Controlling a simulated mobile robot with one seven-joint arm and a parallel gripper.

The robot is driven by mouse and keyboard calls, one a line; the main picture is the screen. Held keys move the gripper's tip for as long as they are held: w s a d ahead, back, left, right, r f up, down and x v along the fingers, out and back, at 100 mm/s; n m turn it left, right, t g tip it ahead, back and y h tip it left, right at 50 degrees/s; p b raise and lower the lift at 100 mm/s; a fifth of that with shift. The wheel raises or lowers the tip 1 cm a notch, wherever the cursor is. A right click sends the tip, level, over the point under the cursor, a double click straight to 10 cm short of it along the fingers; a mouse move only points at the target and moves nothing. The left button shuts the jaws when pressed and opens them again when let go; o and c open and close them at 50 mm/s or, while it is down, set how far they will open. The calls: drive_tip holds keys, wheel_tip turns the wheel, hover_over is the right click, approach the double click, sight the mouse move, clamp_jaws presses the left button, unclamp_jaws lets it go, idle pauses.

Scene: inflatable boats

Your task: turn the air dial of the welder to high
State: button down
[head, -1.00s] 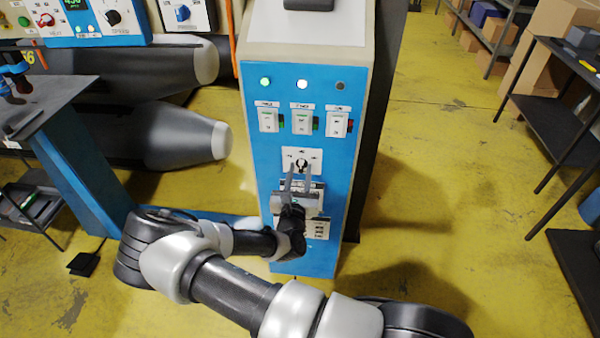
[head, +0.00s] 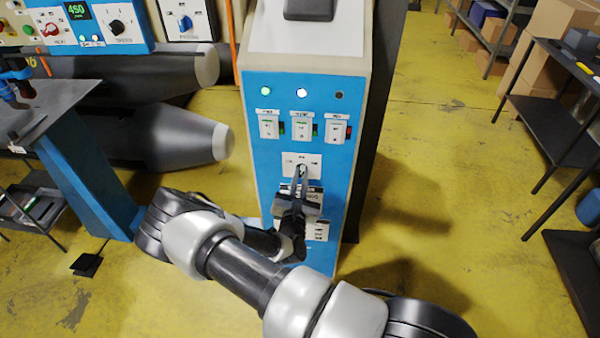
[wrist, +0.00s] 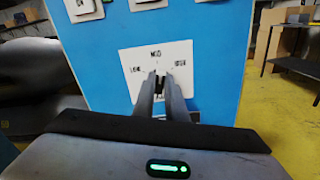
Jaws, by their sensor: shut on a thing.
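The blue cabinet (head: 260,165) stands in the middle of the head view. On its front is a white plate (head: 289,160) with a small dark dial (head: 301,168). In the wrist view the plate (wrist: 134,62) is marked LOW at left, MED at top and HIGH at right. My gripper (head: 301,173) is at the plate, its two fingers shut on the dial. In the wrist view my gripper's fingertips (wrist: 160,78) nearly hide the dial (wrist: 160,74), so its pointer direction cannot be read.
Above the plate are several white switches (head: 302,127) and a row of lamps. At upper left is another blue control panel (head: 88,25) with a 450 display and knobs. Large grey tubes (head: 150,135) lie at left. Dark shelves (head: 565,95) stand at right, with open yellow floor between.

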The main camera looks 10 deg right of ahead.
drive_tip(key=m+p, duration=0.2)
drive_tip(key=m, duration=0.2)
drive_tip(key=shift+d+m, duration=0.15)
drive_tip(key=shift+m, duration=0.15)
drive_tip(key=shift+s+f+m+p, duration=0.15)
drive_tip(key=shift+m+p, duration=0.4)
drive_tip(key=shift+m, duration=1.45)
drive_tip(key=shift+f, duration=0.1)
drive_tip(key=c, duration=1.8)
unclamp_jaws()
drive_tip(key=b+v, duration=0.1)
drive_tip(key=v, duration=1.6)
drive_tip(key=shift+s, duration=0.15)
